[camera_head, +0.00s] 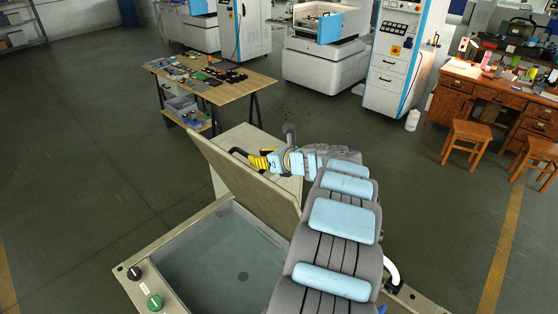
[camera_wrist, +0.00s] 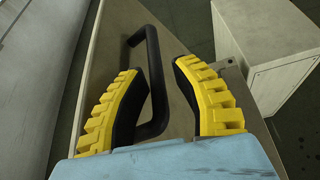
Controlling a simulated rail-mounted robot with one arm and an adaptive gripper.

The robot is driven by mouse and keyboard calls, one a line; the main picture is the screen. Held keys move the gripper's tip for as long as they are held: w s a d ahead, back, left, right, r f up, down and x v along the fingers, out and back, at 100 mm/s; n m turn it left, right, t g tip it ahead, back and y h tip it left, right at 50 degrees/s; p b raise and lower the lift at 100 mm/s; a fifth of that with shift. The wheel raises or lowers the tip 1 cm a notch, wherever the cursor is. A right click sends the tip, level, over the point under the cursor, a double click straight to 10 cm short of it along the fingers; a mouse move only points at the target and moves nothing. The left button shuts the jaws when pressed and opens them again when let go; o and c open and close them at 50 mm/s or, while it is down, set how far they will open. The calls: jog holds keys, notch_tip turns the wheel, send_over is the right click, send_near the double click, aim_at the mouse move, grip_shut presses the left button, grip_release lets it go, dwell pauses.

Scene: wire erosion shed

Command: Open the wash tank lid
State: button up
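The wash tank (camera_head: 142,256) is at the lower left of the head view, with its inside in plain sight. Its beige lid (camera_head: 240,170) stands raised and steep at the tank's far edge. The lid's black bar handle (camera_wrist: 155,85) is on the outer face, at the middle of the wrist view. My gripper (camera_head: 256,161) is behind the lid in the head view. In the wrist view its yellow-ribbed fingers (camera_wrist: 158,68) are apart, one on each side of part of the handle, with a gap on the right. Contact with the left finger is unclear.
A beige cabinet (camera_head: 270,150) stands behind the lid. A wooden table (camera_head: 250,88) with tools and parts is farther back. Green and black knobs (camera_head: 155,302) sit on the tank's front left rim. Open floor (camera_head: 75,160) lies to the left.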

jog(key=shift+v, duration=1.15)
jog(key=v, duration=0.6)
jog(key=shift+s+f, duration=0.15)
jog(key=shift+c, duration=0.5)
